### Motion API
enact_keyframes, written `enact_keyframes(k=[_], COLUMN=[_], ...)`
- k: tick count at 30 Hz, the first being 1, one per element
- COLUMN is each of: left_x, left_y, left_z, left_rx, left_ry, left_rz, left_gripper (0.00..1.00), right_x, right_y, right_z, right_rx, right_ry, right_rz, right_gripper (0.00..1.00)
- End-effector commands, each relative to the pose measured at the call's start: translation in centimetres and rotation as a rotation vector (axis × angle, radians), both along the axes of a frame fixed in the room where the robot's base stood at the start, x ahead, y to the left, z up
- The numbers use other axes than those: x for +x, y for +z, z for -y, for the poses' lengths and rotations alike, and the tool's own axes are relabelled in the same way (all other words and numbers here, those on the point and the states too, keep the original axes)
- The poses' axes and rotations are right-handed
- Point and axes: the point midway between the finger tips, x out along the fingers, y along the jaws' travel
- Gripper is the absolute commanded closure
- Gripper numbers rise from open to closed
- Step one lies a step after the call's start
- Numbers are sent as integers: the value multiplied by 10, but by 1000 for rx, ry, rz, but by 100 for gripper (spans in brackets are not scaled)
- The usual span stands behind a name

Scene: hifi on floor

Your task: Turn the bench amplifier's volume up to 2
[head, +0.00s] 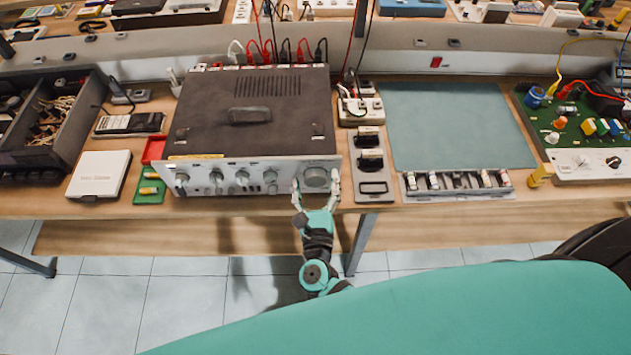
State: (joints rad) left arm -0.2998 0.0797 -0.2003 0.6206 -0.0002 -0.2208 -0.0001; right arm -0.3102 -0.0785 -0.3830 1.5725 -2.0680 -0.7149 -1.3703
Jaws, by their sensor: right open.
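The bench amplifier (250,115) stands on the wooden bench, with a dark top and a silver front panel facing me. Its large round volume knob (316,178) is at the right end of the panel. Several smaller knobs (242,179) sit to its left. My right gripper (316,187) is open, with one finger on each side of the large knob. I cannot tell whether the fingers touch it. The scale marks around the knob are too small to read. My left gripper is not in view.
A grey socket panel (374,187) stands close to the right of the amplifier. A green-grey mat (455,125) lies further right, and a green circuit board (585,125) is at the far right. Red and green trays (150,187) and a white box (100,174) lie left.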

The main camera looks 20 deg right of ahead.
Motion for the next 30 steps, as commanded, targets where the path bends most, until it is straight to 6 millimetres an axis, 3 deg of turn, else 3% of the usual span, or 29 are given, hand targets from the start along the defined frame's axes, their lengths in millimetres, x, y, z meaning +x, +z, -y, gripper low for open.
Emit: enact_keyframes(k=[5, 18, 30], left_x=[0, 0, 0], left_y=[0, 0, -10], left_z=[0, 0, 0], left_rx=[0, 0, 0], left_ry=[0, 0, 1], left_rz=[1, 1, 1], left_gripper=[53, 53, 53], right_x=[0, -1, -1], right_y=[0, 0, -2], right_z=[0, 0, 0], right_rx=[0, 0, 84], right_ry=[0, 0, 1], right_rz=[0, 0, 25], right_gripper=[27, 83, 83])
